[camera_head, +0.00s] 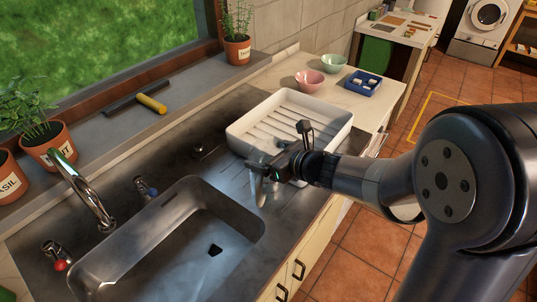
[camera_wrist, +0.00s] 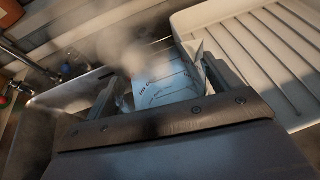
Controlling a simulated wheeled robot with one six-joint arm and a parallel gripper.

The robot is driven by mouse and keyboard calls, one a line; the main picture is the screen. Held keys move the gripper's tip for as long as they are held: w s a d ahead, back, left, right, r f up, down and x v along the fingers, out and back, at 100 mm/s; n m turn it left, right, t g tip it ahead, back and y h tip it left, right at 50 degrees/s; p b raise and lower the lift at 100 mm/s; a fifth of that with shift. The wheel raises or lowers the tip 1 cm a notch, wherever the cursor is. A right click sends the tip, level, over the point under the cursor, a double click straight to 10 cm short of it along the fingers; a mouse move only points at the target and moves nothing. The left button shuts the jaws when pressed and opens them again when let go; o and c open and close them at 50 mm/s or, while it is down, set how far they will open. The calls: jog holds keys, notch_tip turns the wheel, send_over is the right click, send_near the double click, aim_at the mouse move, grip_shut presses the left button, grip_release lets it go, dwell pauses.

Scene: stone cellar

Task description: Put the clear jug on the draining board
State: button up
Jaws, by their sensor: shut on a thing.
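My gripper (camera_head: 268,172) is shut on the clear jug (camera_head: 259,187). It holds the jug over the steel worktop between the sink basin and the white ribbed draining board (camera_head: 238,141). In the wrist view, the jug (camera_wrist: 163,90) shows between the two fingers, with printed marks on its side. The jug is see-through and partly hidden by the gripper; I cannot tell whether its base touches the steel. The draining board is empty, with raised walls, and lies just behind and right of the gripper. It also shows at the upper right in the wrist view (camera_wrist: 268,60).
The sink basin (camera_head: 165,235) is at left, with a tap (camera_head: 82,190) and handles. A pink bowl (camera_head: 309,81), a green bowl (camera_head: 333,63) and a blue box (camera_head: 362,83) stand beyond the board. A squeegee (camera_head: 150,103) and potted plants line the sill.

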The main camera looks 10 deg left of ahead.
jog(key=shift+f, duration=0.15)
jog(key=o, duration=1.9)
jog(key=shift+r, duration=0.2)
jog(key=v, duration=1.2)
